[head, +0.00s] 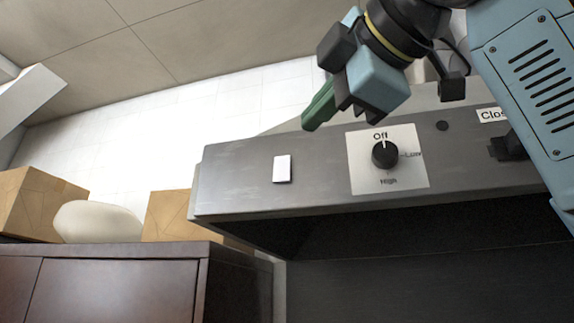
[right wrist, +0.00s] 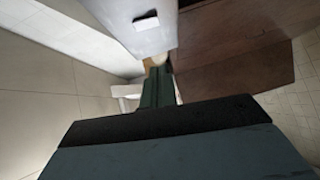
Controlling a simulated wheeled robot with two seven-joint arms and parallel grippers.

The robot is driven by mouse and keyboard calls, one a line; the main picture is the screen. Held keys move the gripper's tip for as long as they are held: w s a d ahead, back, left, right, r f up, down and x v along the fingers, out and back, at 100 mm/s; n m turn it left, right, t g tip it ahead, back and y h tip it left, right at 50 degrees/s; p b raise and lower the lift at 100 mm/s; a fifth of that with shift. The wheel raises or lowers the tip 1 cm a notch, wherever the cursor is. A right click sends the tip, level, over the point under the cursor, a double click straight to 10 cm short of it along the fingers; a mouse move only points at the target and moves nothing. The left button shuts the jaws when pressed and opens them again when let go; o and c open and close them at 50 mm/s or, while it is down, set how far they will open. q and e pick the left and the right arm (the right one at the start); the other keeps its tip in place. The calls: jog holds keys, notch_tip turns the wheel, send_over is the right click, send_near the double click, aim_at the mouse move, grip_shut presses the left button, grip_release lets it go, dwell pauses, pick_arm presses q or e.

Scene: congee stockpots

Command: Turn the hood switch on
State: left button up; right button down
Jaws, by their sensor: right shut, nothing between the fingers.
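The grey metal range hood (head: 320,200) spans the middle and right of the head view. A small white rectangular switch (head: 282,169) sits on the left of its front face, and also shows at the top of the right wrist view (right wrist: 146,21). To its right is a black knob (head: 385,155) on a white plate marked Off, Low and High; its pointer looks turned up to Off. My right gripper (head: 318,110), with green fingers, is shut and empty, above and right of the white switch, apart from it. Its fingers (right wrist: 158,88) also show in the right wrist view. My left gripper is out of view.
A dark brown cabinet (head: 100,285) stands at lower left, with cardboard boxes (head: 35,203) and a pale rounded object (head: 97,222) behind it. A partly hidden "Clos..." label (head: 492,115) is on the hood's right. The space in front of the white switch looks clear.

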jog(key=shift+w, duration=0.1)
jog(key=p, duration=0.5)
send_near(274, 179)
jog(key=x, duration=0.2)
jog(key=a+x, duration=0.1)
jog(key=x, duration=0.2)
jog(key=shift+s+r, duration=0.15)
jog(key=shift+s, duration=0.15)
jog(key=shift+w+d, duration=0.35)
jog(key=shift+w, duration=0.3)
jog(key=shift+s, duration=0.1)
